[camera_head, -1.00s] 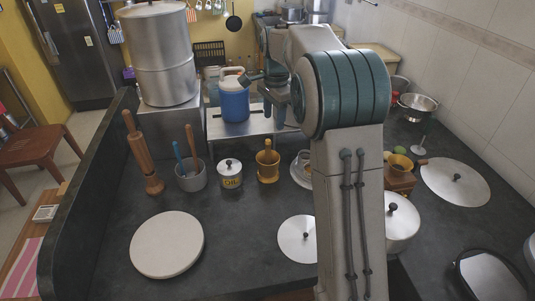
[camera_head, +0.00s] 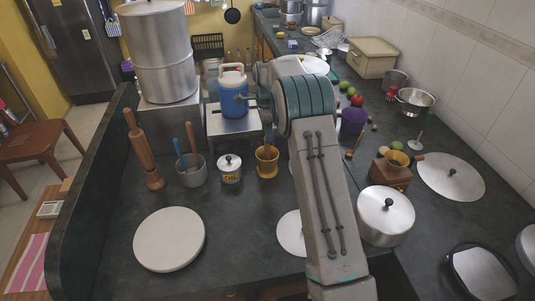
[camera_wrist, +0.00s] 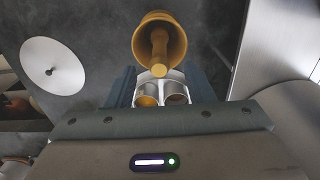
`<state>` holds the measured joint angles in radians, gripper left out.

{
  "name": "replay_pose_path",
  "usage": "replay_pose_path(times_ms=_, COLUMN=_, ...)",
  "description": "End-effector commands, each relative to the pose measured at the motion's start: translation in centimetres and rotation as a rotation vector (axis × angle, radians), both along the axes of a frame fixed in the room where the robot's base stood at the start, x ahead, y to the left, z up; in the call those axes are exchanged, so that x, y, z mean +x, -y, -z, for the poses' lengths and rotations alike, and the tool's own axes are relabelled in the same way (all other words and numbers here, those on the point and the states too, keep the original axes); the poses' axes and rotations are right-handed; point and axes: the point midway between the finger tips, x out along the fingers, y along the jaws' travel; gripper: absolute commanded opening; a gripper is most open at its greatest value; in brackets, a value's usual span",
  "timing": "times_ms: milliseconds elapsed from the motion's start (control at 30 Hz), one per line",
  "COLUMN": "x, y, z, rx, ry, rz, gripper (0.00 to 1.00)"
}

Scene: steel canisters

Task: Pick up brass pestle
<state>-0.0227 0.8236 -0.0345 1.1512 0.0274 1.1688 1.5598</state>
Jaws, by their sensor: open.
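The brass pestle (camera_wrist: 159,48) stands in a brass mortar (camera_wrist: 176,24) in the wrist view, its knobbed end toward my gripper (camera_wrist: 161,92). The two fingertips are apart, just below that knob in the picture, with nothing seen held between them. In the head view the mortar (camera_head: 267,164) stands on the dark counter, right of a lidded steel canister. My gripper (camera_head: 267,134) points down over it there, and my arm and gripper hide most of the pestle.
The labelled canister (camera_head: 229,170) and a grey cup (camera_head: 191,174) with utensils stand left of the mortar. A blue jug (camera_head: 233,94) on a steel stand (camera_head: 222,121) is behind. A round white board (camera_head: 169,239) lies in front; a lidded pot (camera_head: 385,217) stands right.

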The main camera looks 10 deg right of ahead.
Motion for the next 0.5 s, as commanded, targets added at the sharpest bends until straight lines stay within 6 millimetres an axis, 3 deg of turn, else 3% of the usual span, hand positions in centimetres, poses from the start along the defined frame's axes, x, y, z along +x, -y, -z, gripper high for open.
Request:
replay_pose_path(times_ms=167, x=-0.1, y=0.1, z=1.1, rx=0.0, ry=-0.001, rz=0.0, gripper=0.48)
replay_pose_path(times_ms=500, x=-0.1, y=0.2, z=5.4, rx=0.0, ry=0.0, rz=0.001, gripper=0.48)
